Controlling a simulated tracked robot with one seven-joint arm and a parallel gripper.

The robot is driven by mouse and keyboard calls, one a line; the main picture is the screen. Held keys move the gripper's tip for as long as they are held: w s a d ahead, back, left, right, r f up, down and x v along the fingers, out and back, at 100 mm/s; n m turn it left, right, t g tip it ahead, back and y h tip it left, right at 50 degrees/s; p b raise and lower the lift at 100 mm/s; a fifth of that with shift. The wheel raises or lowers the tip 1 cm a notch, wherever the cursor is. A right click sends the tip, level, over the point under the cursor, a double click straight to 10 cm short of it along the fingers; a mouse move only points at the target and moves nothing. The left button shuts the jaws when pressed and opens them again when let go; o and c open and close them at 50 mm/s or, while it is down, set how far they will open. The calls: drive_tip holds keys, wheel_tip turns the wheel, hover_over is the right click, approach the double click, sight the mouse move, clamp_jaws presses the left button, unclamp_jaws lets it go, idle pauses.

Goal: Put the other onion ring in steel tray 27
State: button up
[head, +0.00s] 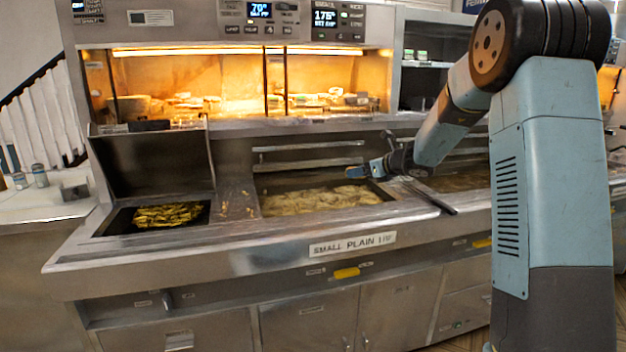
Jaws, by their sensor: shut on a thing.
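My gripper (366,171) is at the end of my arm, low over the right part of the middle frying well (262,200). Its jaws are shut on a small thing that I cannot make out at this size. I cannot identify an onion ring for certain. The middle well holds a mass of pale fried pieces (315,199) just below and left of my gripper. No tray numbered 27 can be read in the head view.
A lit warming cabinet (330,70) with food and trays stands behind the wells. The left well holds yellow-brown food (168,214) with a raised panel behind it. A dark handle (440,204) lies right of my gripper. The steel front ledge (230,243) is mostly clear.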

drive_tip(key=s+d+f+m+t+h, duration=0.1)
drive_tip(key=s+d+f, duration=0.3)
drive_tip(key=f, duration=0.5)
drive_tip(key=s+d+f+m+t+h, duration=0.1)
drive_tip(key=s+d+f+m+h, duration=0.2)
drive_tip(key=f, duration=0.6)
drive_tip(key=shift+s+d+m+t+h, duration=0.4)
drive_tip(key=shift+d+m+h, duration=0.1)
drive_tip(key=shift+d, duration=0.25)
